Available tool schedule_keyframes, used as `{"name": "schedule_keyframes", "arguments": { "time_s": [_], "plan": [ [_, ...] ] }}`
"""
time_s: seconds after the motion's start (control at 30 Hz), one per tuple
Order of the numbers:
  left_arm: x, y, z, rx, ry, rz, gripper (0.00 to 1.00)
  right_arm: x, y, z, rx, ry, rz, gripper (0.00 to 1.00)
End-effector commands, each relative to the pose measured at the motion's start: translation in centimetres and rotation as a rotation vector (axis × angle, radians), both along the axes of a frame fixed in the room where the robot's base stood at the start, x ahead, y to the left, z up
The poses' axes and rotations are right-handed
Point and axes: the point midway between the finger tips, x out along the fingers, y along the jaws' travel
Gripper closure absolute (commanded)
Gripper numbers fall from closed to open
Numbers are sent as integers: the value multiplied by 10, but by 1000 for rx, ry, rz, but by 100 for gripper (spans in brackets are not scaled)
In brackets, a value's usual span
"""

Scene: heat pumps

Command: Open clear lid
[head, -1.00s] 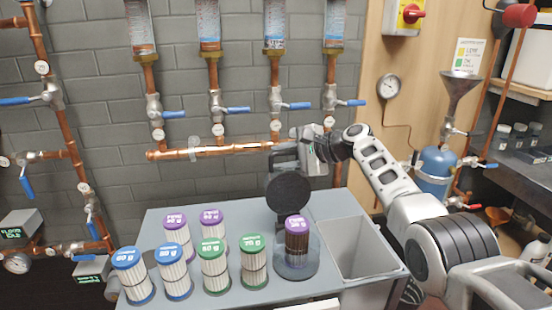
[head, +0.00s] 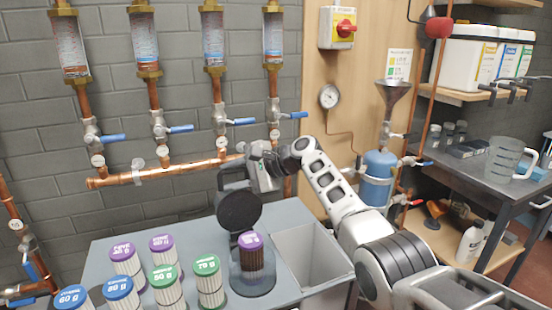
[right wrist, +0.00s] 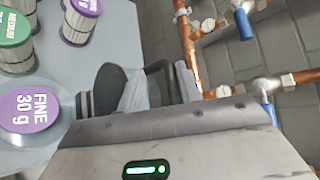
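A clear round housing (head: 252,282) stands on the grey bench. A purple-capped dark filter (head: 251,254) is inside it, its cap reading "FINE 30 g" in the right wrist view (right wrist: 32,113). A dark round lid (head: 240,211) stands raised, nearly upright, behind the housing. My right gripper (head: 232,176) is just above and behind the raised lid. In the right wrist view its fingers (right wrist: 135,95) look apart, with a dark disc-like shape and a pale patch between or beyond them. I cannot tell whether they touch the lid. My left gripper is out of view.
Several purple-, green- and blue-capped filters (head: 209,282) stand left of the housing. An open grey bin (head: 312,262) is right of it. A copper pipe (head: 165,170) with valves runs along the wall behind. A side bench (head: 470,165) stands at right.

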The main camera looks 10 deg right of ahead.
Motion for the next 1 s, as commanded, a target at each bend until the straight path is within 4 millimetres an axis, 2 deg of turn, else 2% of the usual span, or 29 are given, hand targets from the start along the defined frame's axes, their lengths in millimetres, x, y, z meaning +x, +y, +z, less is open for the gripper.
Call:
{"name": "schedule_keyframes", "arguments": {
  "time_s": [0.03, 0.5, 0.7, 1.0],
  "plan": [
    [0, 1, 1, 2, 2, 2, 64, -2, -16, 0, -11, 1, -15, 65],
    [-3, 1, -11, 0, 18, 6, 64, -47, -93, 45, -8, -13, -17, 65],
    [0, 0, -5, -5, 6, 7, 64, -57, -110, 55, -7, -13, -16, 65],
    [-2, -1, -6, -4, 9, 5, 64, -60, -113, 58, -5, -14, -15, 65]
  ]
}}
